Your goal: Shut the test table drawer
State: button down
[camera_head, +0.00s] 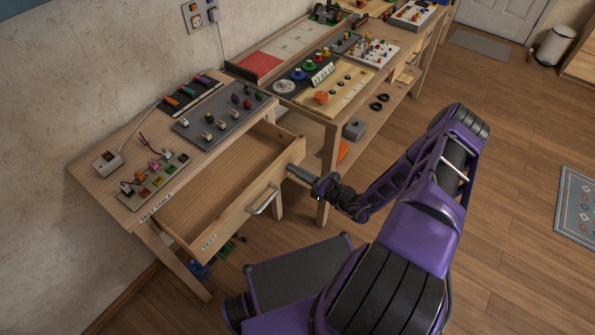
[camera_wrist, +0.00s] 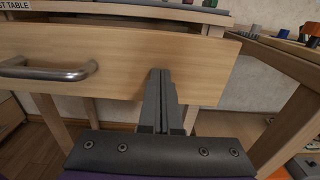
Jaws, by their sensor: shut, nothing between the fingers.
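The test table (camera_head: 140,122) stands against the wall at the left in the head view. Its wooden drawer (camera_head: 225,205) is pulled well out, and its empty inside shows. The drawer front carries a metal bar handle (camera_head: 264,202), which also shows in the wrist view (camera_wrist: 45,72). My gripper (camera_head: 291,168) is shut and empty at the right end of the drawer front. In the wrist view my gripper's fingers (camera_wrist: 160,75) point at the drawer front (camera_wrist: 130,50), to the right of the handle. I cannot tell whether the fingertips touch the wood.
Switches, connectors and a grey plug board (camera_head: 218,118) sit on the test table top. A second workbench (camera_head: 335,95) with coloured parts adjoins it at the right, its leg close to my gripper.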

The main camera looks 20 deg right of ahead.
jog(key=b+x, duration=0.3)
jog(key=x, duration=1.3)
jog(key=shift+a+f+b, duration=0.1)
jog(key=shift+b, duration=0.25)
jog(key=shift+w+a, duration=0.2)
jog(key=shift+w, duration=0.1)
jog(key=shift+w+a+r, duration=0.1)
jog(key=shift+w+r, duration=0.1)
jog(key=shift+r, duration=0.05)
